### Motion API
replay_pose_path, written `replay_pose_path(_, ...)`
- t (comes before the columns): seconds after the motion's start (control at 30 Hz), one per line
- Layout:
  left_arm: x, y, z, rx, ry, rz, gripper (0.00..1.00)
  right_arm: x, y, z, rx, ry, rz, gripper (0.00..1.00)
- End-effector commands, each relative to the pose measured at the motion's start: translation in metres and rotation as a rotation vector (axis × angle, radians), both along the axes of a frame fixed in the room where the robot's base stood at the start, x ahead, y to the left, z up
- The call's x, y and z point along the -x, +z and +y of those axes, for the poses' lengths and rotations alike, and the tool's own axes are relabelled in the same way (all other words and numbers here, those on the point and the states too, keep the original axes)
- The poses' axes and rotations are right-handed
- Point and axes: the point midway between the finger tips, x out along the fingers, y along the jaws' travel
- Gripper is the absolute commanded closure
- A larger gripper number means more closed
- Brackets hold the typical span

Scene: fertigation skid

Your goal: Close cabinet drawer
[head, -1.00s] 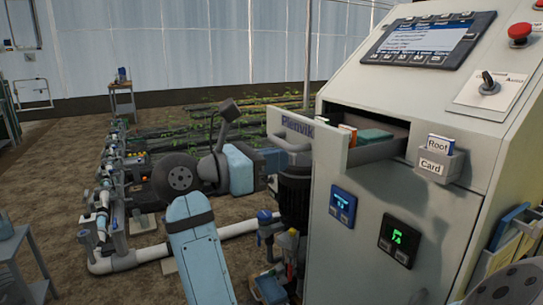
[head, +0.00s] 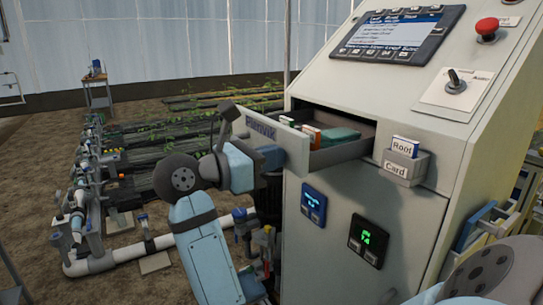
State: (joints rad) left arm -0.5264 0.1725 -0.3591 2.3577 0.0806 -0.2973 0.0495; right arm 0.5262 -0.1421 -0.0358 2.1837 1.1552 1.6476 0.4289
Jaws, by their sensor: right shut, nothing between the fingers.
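The cabinet drawer (head: 340,155) is pulled out from the upper front of the light grey cabinet (head: 335,235). Its pale front panel (head: 293,152) stands away from the cabinet face at the left. An orange item and a teal item (head: 340,134) lie inside.
A holder with cards (head: 405,160) sticks out right of the drawer. Above are a screen panel (head: 403,35) and a red button (head: 487,28). White pipes (head: 150,245) run along the soil floor at the left. Folders (head: 485,225) hang on the cabinet's right side.

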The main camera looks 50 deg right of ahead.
Motion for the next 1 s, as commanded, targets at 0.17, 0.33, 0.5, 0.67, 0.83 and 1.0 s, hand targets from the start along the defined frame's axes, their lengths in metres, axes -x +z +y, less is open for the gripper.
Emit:
replay_pose_path(0.17,0.000,0.001,0.000,-0.002,-0.002,-0.006,0.57,0.001,0.000,-0.002,0.000,-0.001,0.000,1.00)
replay_pose_path(0.33,0.000,0.001,-0.001,0.007,-0.005,-0.015,0.57,0.006,-0.001,-0.017,0.001,-0.002,-0.002,1.00)
replay_pose_path(0.5,0.001,0.008,-0.004,0.029,-0.014,-0.048,0.57,0.016,-0.001,-0.048,0.001,-0.003,-0.003,1.00)
replay_pose_path(0.67,0.001,0.020,-0.005,0.052,-0.021,-0.092,0.57,0.028,-0.001,-0.084,0.000,-0.003,-0.003,1.00)
replay_pose_path(0.83,0.000,0.027,-0.009,0.064,-0.033,-0.119,0.57,0.039,0.000,-0.121,0.001,-0.004,-0.002,1.00)
replay_pose_path(1.0,0.000,0.029,-0.011,0.072,-0.036,-0.126,0.57,0.048,0.000,-0.150,0.002,-0.003,-0.002,1.00)
